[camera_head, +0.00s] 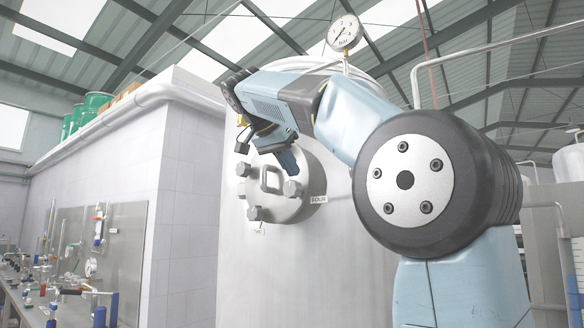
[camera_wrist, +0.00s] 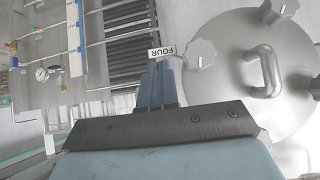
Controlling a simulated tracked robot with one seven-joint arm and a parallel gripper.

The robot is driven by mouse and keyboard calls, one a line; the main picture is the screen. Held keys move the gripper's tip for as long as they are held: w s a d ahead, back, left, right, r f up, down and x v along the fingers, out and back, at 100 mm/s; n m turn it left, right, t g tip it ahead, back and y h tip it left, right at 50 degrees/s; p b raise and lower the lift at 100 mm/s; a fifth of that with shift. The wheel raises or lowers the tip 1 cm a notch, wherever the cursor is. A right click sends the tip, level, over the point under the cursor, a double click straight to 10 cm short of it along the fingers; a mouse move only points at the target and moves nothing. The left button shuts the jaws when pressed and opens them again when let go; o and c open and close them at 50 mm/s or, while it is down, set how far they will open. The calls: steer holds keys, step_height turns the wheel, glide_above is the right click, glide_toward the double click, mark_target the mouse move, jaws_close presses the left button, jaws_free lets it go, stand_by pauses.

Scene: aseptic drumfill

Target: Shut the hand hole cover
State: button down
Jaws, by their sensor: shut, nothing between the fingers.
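The hand hole cover (camera_head: 283,204) is a round steel disc on the front of the pale tank (camera_head: 335,255). It has a squarish handle and several grey star knobs around its rim. I cannot tell whether there is a gap behind it. My gripper (camera_head: 290,168) is in front of the cover's upper part, shut and empty, hiding some of its top edge. In the wrist view the cover (camera_wrist: 235,75) fills the right side, with its bent handle (camera_wrist: 264,74) and a knob (camera_wrist: 201,54). The shut fingers (camera_wrist: 158,68) are to the left of the cover there.
A "FOUR" label (camera_head: 318,199) is beside the cover; it also shows at the fingertips in the wrist view (camera_wrist: 162,51). A pressure gauge (camera_head: 345,33) stands above the tank. A workbench with fittings (camera_head: 60,292) is at left. Green drums (camera_head: 97,101) stand on the wall top.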

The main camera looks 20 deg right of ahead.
mark_target(318, 201)
steer(key=shift+w+d+f, duration=0.8)
steer(key=shift+w+d, duration=0.05)
steer(key=shift+d, duration=0.5)
steer(key=shift+w+d+f, duration=0.8)
steer(key=shift+d+f, duration=0.05)
steer(key=shift+d, duration=0.45)
steer(key=shift+w+d+f, duration=0.8)
steer(key=shift+w+d, duration=0.05)
steer(key=shift+d, duration=0.5)
